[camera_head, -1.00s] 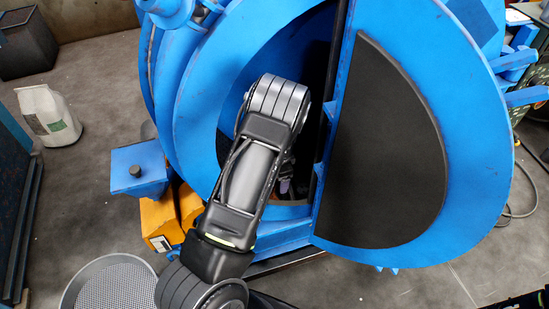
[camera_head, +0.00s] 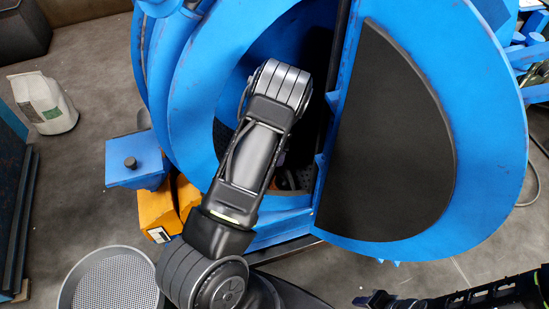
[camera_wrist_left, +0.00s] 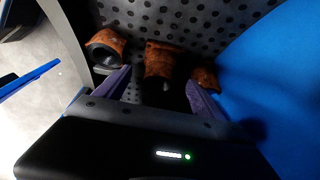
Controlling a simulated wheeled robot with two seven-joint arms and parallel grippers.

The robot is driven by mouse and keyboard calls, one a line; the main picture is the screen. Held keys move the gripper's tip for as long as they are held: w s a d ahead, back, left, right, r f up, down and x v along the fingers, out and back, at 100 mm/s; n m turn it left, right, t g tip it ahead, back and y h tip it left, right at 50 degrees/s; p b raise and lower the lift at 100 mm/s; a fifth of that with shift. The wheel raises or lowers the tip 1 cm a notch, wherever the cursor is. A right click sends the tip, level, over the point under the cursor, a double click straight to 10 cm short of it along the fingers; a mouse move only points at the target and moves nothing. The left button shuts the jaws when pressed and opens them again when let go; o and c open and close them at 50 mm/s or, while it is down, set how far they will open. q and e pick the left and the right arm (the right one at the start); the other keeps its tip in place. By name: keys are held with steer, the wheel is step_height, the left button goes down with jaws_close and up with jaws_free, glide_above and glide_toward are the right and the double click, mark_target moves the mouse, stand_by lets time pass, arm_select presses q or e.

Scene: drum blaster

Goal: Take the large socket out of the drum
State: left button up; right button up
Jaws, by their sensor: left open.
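The blue drum (camera_head: 480,170) stands open on its left half, and my left arm reaches into the opening. In the left wrist view my left gripper (camera_wrist_left: 159,80) is open, with its two purple fingers spread. A rusty brown socket (camera_wrist_left: 160,58), the largest looking one, lies between and just beyond the fingertips; its near end is dark and contact is unclear. A second rusty socket (camera_wrist_left: 105,46) with a round open end lies to the left. A third rusty piece (camera_wrist_left: 206,76) lies behind the right finger. My right gripper (camera_head: 372,299) shows at the bottom edge, small and dark.
The drum's perforated wall (camera_wrist_left: 215,35) lies behind the sockets, with a smooth blue wall (camera_wrist_left: 275,75) close on the right. A black panel (camera_head: 390,140) covers the drum's right half. A round perforated tray (camera_head: 75,290) is at lower left.

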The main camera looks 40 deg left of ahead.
arm_select(q)
steer(key=f, duration=0.3)
steer(key=a+f, duration=0.1)
steer(key=f, duration=0.1)
steer(key=shift+w, duration=0.3)
steer(key=shift+c, duration=0.5)
jaws_close()
stand_by(0.6)
steer(key=shift+w+r, duration=0.1)
